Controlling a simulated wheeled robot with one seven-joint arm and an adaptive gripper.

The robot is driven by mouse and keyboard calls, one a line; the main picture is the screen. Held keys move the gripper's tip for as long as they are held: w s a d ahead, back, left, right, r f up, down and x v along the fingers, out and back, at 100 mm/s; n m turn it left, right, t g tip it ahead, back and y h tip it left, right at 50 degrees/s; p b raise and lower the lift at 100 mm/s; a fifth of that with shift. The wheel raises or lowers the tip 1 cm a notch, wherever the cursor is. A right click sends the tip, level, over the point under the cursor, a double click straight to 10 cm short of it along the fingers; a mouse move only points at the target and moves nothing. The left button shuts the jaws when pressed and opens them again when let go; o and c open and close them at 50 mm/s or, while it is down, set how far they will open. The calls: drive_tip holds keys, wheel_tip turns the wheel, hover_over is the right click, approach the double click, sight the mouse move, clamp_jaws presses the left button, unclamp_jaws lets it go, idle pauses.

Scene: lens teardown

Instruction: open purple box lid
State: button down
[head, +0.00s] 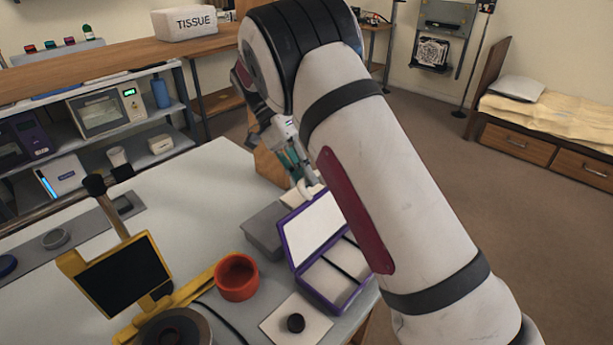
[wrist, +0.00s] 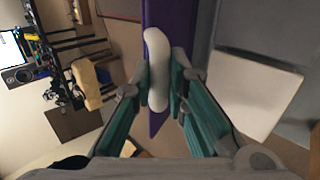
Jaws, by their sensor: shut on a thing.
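The purple box (head: 326,290) sits on the table near its right edge. Its lid (head: 311,229) stands raised, tilted up along the box's far-left side, with a pale inner face. My gripper (head: 304,188) is at the lid's upper edge, partly hidden behind my arm. In the wrist view my gripper (wrist: 160,88) is shut on a white rounded handle (wrist: 156,55) in front of the purple lid (wrist: 184,25). The box's right part is hidden by my arm in the head view.
A grey box (head: 265,230) stands close to the left of the lid. An orange-red cup (head: 236,277), a yellow stand with a black panel (head: 122,276) and a white sheet with a small black part (head: 295,323) are nearby.

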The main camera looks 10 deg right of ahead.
drive_tip(key=shift+s+f, duration=0.1)
drive_tip(key=shift+f, duration=0.15)
drive_tip(key=c, duration=1.6)
unclamp_jaws()
drive_tip(key=shift+o, duration=0.2)
drive_tip(key=shift+r, duration=0.1)
drive_tip(key=shift+d+r, duration=0.1)
drive_tip(key=shift+r, duration=0.05)
